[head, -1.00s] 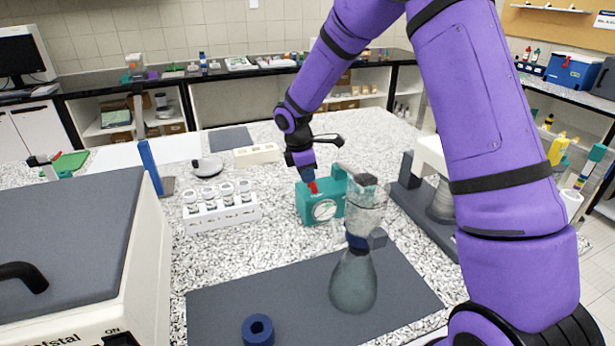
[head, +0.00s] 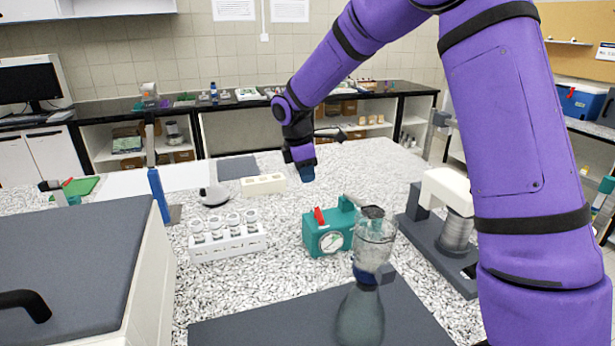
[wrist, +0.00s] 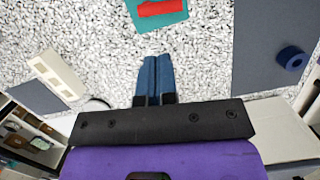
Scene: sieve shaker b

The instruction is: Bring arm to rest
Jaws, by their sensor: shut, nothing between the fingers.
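My purple arm reaches in from the right in the head view. My gripper (head: 307,174) hangs in the air above the speckled bench (head: 280,220), up and to the left of the teal device with a dial and red lever (head: 328,232). In the wrist view its two blue fingers (wrist: 154,60) lie side by side, shut, with nothing between them. The teal device's edge and red part (wrist: 160,10) show at the top of that view, apart from the fingertips.
A glass flask (head: 360,318) with a clear vessel on top stands on a dark mat (head: 250,325). A white rack of vials (head: 228,242) stands left of the teal device. A grey-lidded machine (head: 80,240) fills the lower left. A grey-white apparatus (head: 440,235) stands right.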

